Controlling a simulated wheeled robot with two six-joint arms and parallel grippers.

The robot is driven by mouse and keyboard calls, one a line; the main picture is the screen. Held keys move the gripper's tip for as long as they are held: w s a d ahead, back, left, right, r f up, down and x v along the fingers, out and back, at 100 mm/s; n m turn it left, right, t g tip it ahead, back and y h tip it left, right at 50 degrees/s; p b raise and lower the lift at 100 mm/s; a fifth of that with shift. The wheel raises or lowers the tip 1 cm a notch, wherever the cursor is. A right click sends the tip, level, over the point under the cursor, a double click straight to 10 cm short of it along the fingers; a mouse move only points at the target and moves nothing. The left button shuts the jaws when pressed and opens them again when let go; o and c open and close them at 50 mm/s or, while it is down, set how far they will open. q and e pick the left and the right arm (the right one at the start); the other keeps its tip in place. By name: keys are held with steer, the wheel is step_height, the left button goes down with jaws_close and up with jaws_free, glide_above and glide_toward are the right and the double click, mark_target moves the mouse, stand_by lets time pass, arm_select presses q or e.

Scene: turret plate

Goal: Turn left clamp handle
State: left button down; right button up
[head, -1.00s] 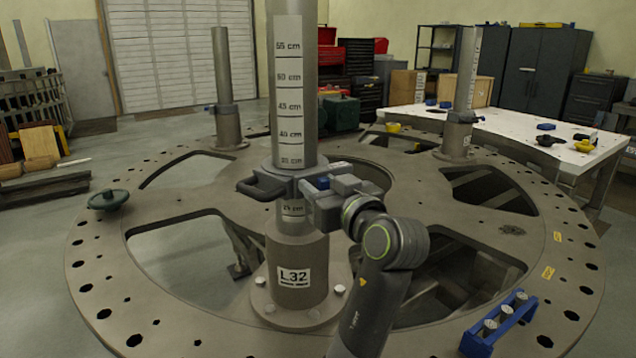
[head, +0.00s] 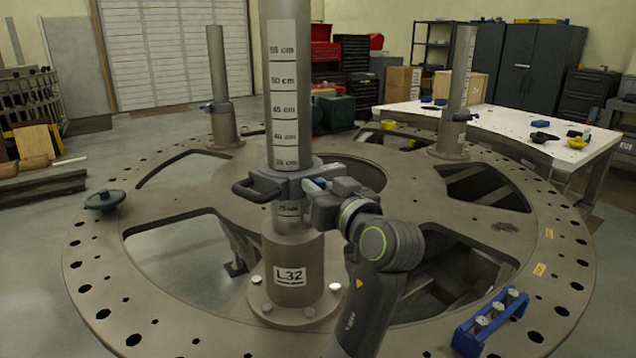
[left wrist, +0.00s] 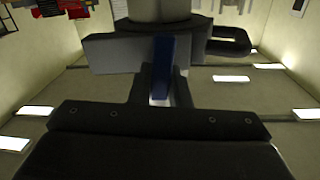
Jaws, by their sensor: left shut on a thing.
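A grey clamp collar (head: 283,178) sits around the upright post (head: 284,110) marked with a cm scale, above its base labelled L32 (head: 291,276). A dark loop grip (head: 254,189) sticks out at the collar's left. The blue clamp handle (head: 315,184) is at the collar's right front. My left gripper (head: 322,198) is shut on it, and the fingers partly hide it. In the left wrist view the blue handle (left wrist: 162,66) stands between my two dark fingers, in front of the grey clamp body (left wrist: 112,53). My right gripper is not in view.
The round turret plate (head: 165,322) has wide openings and rim holes. A blue holder (head: 488,322) with several cylinders is at the right front. A dark green knob-like part (head: 104,200) sits on the left rim. Other posts (head: 217,90) stand farther back. A white table (head: 510,128) is behind right.

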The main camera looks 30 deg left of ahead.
arm_select(q)
steer(key=shift+w+r+m+p, duration=0.1)
steer(key=shift+r+m+p, duration=0.1)
steer(key=shift+m+p, duration=0.6)
steer(key=shift+w+d+f+m+p, duration=0.15)
steer(key=shift+f+m+p, duration=0.15)
steer(key=shift+m+p, duration=2.05)
steer(key=shift+w+d+f+m+p, duration=0.1)
steer(key=shift+w+f+m+p, duration=0.15)
steer(key=shift+m+p, duration=2.15)
steer(key=shift+w+d+f+m+p, duration=0.1)
steer(key=shift+f+m+p, duration=0.2)
steer(key=shift+m+p, duration=2.05)
steer(key=shift+m+b, duration=0.3)
steer(key=shift+b, duration=0.05)
steer(key=c, duration=1.4)
jaws_free()
steer(key=shift+a+f, duration=0.1)
steer(key=shift+o, duration=0.2)
